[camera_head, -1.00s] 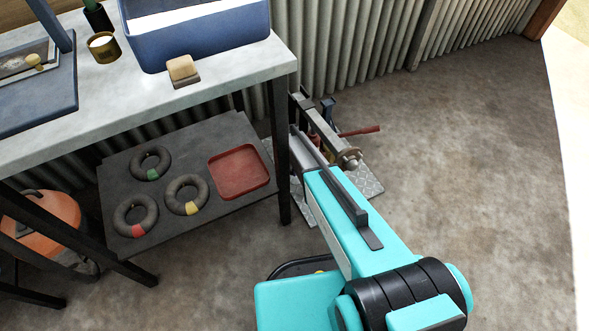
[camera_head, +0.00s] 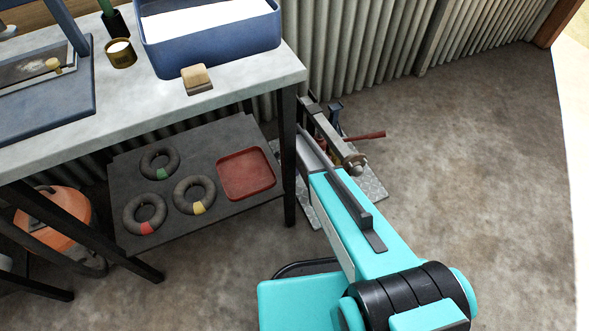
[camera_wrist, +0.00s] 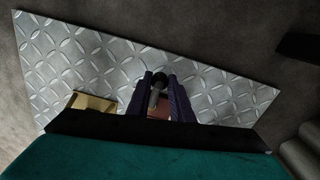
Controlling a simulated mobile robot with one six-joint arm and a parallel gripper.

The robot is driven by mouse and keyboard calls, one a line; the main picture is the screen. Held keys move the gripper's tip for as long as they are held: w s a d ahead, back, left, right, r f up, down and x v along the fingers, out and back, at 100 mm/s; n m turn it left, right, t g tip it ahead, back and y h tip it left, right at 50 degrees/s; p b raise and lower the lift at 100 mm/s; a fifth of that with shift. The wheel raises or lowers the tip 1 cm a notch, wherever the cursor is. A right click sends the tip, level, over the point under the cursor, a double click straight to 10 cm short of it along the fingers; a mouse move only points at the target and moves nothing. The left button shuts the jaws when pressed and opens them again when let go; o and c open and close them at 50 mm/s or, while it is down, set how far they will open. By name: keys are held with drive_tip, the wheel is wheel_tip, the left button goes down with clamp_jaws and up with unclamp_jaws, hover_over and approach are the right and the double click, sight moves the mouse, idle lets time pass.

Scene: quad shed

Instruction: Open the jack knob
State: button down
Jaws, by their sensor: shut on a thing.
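In the wrist view my gripper (camera_wrist: 160,77) has its two dark fingers on either side of a small dark, round-ended knob (camera_wrist: 157,92) and is shut on it. A reddish-brown part shows just below the knob, between the fingers. They are over a diamond-pattern metal plate (camera_wrist: 85,60). In the head view the jack, with its red handle (camera_head: 365,137), stands on the plate (camera_head: 372,187) beside the bench leg. My arm hides much of the jack there, and the grip itself cannot be made out.
A brass-coloured block (camera_wrist: 92,103) is left of the fingers. The bench (camera_head: 230,85) stands left of my arm, its dark leg (camera_head: 289,160) close by. Its lower shelf (camera_head: 125,180) holds a red tray (camera_head: 245,174) and several rings. A corrugated wall (camera_head: 350,55) is behind; the floor to the right is clear.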

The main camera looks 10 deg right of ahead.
drive_tip(key=c, duration=1.6)
unclamp_jaws()
drive_tip(key=shift+o, duration=0.2)
drive_tip(key=shift+r, duration=0.15)
wheel_tip(320, 180, up, 14)
drive_tip(key=p, duration=0.2)
drive_tip(key=shift+w+a+f, duration=0.15)
drive_tip(key=shift+w+f, duration=0.05)
drive_tip(key=shift+w, duration=0.1)
